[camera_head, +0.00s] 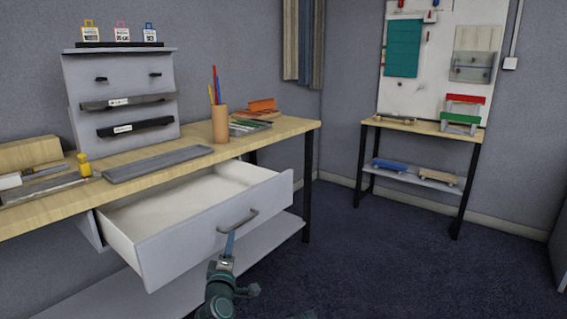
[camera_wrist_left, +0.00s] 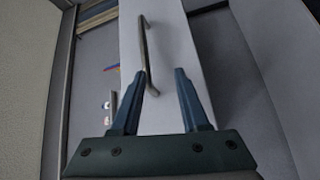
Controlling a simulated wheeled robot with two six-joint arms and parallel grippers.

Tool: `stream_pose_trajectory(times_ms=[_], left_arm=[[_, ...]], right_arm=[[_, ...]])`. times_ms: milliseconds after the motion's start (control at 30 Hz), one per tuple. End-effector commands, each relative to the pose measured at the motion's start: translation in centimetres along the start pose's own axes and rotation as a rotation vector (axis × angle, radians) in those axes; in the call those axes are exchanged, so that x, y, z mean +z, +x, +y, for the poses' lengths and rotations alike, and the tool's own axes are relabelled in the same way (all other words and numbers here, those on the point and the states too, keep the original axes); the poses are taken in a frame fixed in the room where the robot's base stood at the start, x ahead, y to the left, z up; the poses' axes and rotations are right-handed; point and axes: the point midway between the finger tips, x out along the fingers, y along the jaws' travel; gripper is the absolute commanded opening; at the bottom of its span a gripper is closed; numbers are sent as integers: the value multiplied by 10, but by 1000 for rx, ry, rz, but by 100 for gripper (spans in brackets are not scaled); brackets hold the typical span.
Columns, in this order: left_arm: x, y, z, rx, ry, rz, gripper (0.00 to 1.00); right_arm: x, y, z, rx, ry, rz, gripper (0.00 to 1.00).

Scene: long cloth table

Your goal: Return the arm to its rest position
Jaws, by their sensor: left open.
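My left gripper (camera_head: 229,240) is at the front of the open drawer (camera_head: 215,232), by its metal handle (camera_head: 238,222). In the left wrist view, the two fingers of the left gripper (camera_wrist_left: 160,75) are apart. The handle (camera_wrist_left: 149,55) appears in the gap between them, nearer the left finger. I cannot tell whether they touch. The drawer is pulled out under the wooden table (camera_head: 285,130), and the part of its inside that shows is empty. My right gripper does not show.
A grey tray (camera_head: 158,163), a pencil cup (camera_head: 220,124) and a grey rack (camera_head: 120,85) stand on the table. A grey lower shelf (camera_head: 265,240) lies below the drawer. Open floor (camera_head: 350,260) is at the right. A second table (camera_head: 425,127) stands at the back right.

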Motion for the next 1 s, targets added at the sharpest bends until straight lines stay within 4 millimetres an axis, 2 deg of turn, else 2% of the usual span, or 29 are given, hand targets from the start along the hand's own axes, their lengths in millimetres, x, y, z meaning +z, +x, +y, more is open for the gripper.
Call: stream_pose_trajectory(times_ms=[167, 267, 467, 567, 600, 700, 833, 1000], left_arm=[[21, -2, -6, -29, 58, -74, 45], [41, -5, -12, -59, 117, -148, 45], [98, -24, -39, -155, 307, -374, 45], [135, -47, -65, -235, 464, -552, 45], [148, -61, -78, -275, 540, -634, 45], [173, -101, -113, -386, 733, -846, 45], [181, -156, -152, -539, 959, -1096, 45], [165, -215, -181, -720, 1165, -1335, 45]], right_arm=[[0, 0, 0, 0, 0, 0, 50], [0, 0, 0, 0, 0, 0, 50], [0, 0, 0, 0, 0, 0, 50], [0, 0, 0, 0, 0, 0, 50], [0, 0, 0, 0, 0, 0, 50], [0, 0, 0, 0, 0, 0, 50], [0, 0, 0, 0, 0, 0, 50], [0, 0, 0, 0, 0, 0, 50]])
